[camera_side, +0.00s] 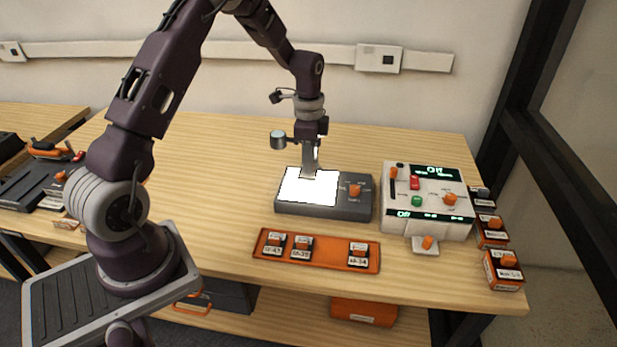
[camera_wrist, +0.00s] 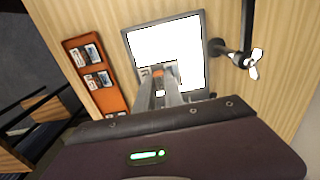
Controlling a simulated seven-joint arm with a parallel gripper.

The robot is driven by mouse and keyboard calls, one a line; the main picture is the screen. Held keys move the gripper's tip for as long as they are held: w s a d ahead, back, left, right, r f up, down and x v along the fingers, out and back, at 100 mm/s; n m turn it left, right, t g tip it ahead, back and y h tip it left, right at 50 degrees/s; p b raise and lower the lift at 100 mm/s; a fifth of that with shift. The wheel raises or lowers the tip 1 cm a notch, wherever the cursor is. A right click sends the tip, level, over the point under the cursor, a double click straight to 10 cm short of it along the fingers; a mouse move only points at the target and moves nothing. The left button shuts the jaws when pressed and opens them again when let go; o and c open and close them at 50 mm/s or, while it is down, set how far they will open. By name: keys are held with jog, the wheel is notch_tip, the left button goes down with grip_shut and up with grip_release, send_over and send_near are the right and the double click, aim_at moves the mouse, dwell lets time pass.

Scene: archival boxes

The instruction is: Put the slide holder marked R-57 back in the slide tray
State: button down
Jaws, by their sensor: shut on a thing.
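My gripper (camera_side: 309,174) points down over the lit white panel of the dark light box (camera_side: 345,211). In the wrist view its fingers (camera_wrist: 160,88) are shut on a small slide holder (camera_wrist: 146,72) with an orange part, over the panel's edge. I cannot read its label, and cannot tell whether it touches the panel. In the side view the fingers hide most of it. The orange slide tray (camera_side: 329,256) lies in front of the light box with three labelled holders, two at its left and one at its right. A bare stretch lies between them.
A white control box (camera_side: 400,220) with knobs and green displays stands right of the light box. The table behind is clear.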

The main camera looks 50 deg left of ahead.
aim_at(313, 174)
notch_tip(313, 174, up, 3)
jog(key=shift+d+r, duration=0.1)
jog(key=shift+d, duration=0.05)
jog(key=shift+s+d, duration=0.1)
jog(key=shift+d, duration=0.75)
jog(key=shift+s+d+f, duration=1)
jog(key=shift+d+f, duration=0.4)
jog(key=shift+d, duration=1.1)
jog(key=shift+s+d+f, duration=1)
jog(key=shift+d+f, duration=0.4)
jog(key=shift+d, duration=1.15)
jog(key=shift+s+d+f, duration=1)
jog(key=shift+d+f, duration=0.4)
jog(key=shift+d, duration=1.1)
jog(key=shift+f, duration=0.9)
jog(key=shift+f, duration=0.75)
